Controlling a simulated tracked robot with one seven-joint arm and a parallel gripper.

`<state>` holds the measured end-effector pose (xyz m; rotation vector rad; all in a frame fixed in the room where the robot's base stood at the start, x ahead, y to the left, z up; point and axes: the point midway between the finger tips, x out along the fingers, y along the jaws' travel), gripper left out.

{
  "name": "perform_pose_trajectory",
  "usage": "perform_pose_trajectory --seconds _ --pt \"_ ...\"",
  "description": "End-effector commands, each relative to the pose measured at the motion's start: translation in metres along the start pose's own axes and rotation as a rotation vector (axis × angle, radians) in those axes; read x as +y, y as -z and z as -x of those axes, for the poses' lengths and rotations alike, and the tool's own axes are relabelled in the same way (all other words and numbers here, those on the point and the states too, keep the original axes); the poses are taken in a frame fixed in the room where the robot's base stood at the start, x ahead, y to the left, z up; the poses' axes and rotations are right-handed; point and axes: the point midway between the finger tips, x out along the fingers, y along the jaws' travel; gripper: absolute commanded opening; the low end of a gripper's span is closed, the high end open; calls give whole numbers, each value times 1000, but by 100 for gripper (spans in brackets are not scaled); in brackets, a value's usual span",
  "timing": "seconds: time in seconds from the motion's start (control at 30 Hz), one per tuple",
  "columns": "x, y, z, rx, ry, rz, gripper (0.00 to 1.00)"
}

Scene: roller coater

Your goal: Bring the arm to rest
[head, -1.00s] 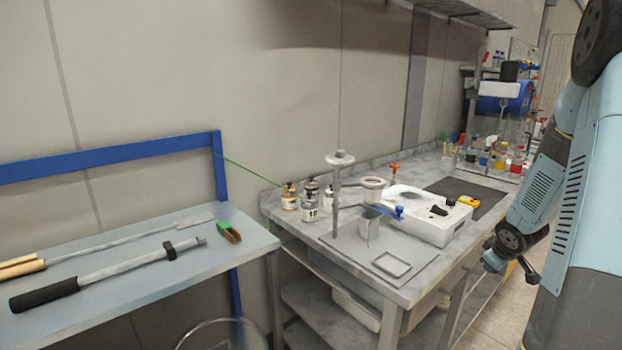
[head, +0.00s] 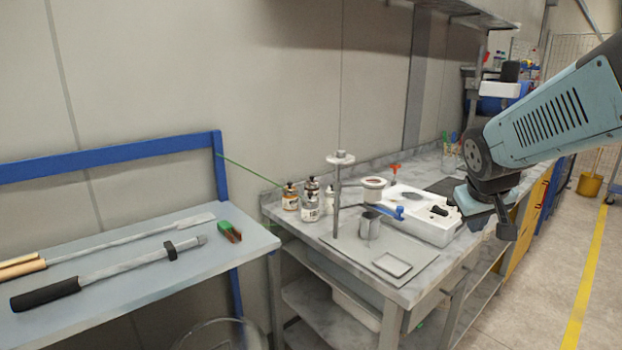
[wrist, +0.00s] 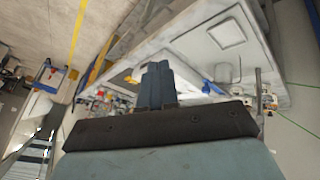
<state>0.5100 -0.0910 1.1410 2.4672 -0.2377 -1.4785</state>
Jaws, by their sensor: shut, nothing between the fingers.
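My arm (head: 550,115) reaches in from the right edge of the head view, with its wrist end (head: 490,185) over the front right part of the marble-topped bench (head: 408,296). My gripper (wrist: 157,70) shows in the wrist view with its two dark blue fingers together and nothing between them. It points out over the bench top and appears apart from everything on it. In the head view the fingers cannot be made out clearly. The arm hides part of the bench's right side.
A white device (head: 425,228), a metal cup (head: 370,226), a stand (head: 337,205), a square dish (head: 392,264) and several bottles (head: 310,206) stand on the bench. A side table (head: 130,262) holds long tools. Open floor (head: 545,300) lies right, with a yellow bucket (head: 590,184) farther back.

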Motion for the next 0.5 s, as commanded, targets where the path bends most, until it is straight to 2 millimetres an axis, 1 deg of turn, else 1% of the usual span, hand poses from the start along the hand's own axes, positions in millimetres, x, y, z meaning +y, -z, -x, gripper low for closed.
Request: perform_pose_trajectory --seconds 0.03,0.1,0.3,0.4,0.5 --pt "-8 -6 15 9 18 -16 0" --pt "-19 -15 32 11 49 -41 0" --pt "-51 -46 76 11 156 -100 0" --pt "-63 -60 92 8 206 -118 0" --pt "-70 -70 102 5 244 -128 0"
